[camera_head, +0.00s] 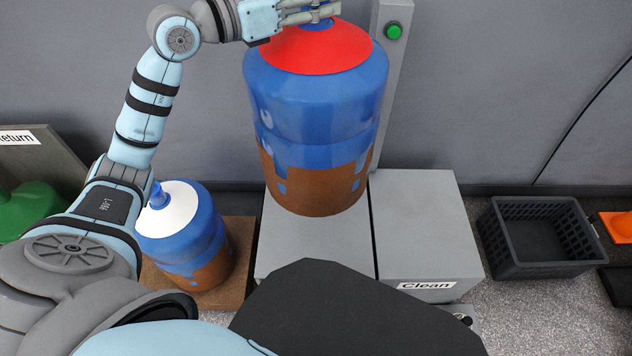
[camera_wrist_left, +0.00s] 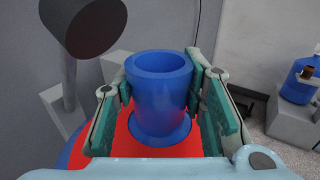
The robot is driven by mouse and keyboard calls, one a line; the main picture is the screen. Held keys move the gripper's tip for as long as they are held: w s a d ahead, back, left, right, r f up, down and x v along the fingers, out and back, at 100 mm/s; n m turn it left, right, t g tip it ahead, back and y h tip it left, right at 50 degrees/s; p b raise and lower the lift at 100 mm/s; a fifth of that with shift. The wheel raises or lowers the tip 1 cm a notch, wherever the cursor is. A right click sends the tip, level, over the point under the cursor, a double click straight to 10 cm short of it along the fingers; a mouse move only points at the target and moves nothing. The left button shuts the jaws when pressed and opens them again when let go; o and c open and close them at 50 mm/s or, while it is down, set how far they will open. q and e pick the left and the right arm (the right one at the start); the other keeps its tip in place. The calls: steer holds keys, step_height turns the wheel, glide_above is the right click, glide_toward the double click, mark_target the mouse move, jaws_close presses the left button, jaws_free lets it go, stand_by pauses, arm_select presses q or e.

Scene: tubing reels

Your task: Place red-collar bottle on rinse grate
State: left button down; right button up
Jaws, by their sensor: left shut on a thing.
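The red-collar bottle (camera_head: 318,95) is a large blue jug with brown lower part and a red collar. In the head view it is upright in front of the grey post, over the left grey block (camera_head: 310,245). I cannot tell whether its base touches the block. My left gripper (camera_head: 309,14) is shut on its blue neck at the top. In the left wrist view the neck (camera_wrist_left: 158,95) is between the fingers (camera_wrist_left: 160,100), with the red collar below. No grate can be made out under the bottle. My right gripper is not in view.
A grey block labelled "Clean" (camera_head: 425,235) stands right of the bottle, empty on top. A white-collar bottle (camera_head: 185,245) stands at lower left. A black crate (camera_head: 537,240) is at right. A post (camera_head: 388,70) with a green button rises behind. A dark cylinder (camera_wrist_left: 95,25) hangs near the gripper.

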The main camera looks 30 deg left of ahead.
arm_select(q)
step_height(320, 180, down, 21)
steer(key=b, duration=0.8)
steer(key=shift+s+f, duration=0.15)
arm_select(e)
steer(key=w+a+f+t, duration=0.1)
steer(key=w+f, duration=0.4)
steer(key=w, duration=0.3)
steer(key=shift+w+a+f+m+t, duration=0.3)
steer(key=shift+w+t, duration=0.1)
arm_select(q)
steer(key=shift+f, duration=0.15)
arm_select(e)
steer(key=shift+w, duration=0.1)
arm_select(q)
steer(key=c, duration=1.2)
jaws_free()
steer(key=shift+o, duration=0.8)
steer(key=shift+d, duration=0.1)
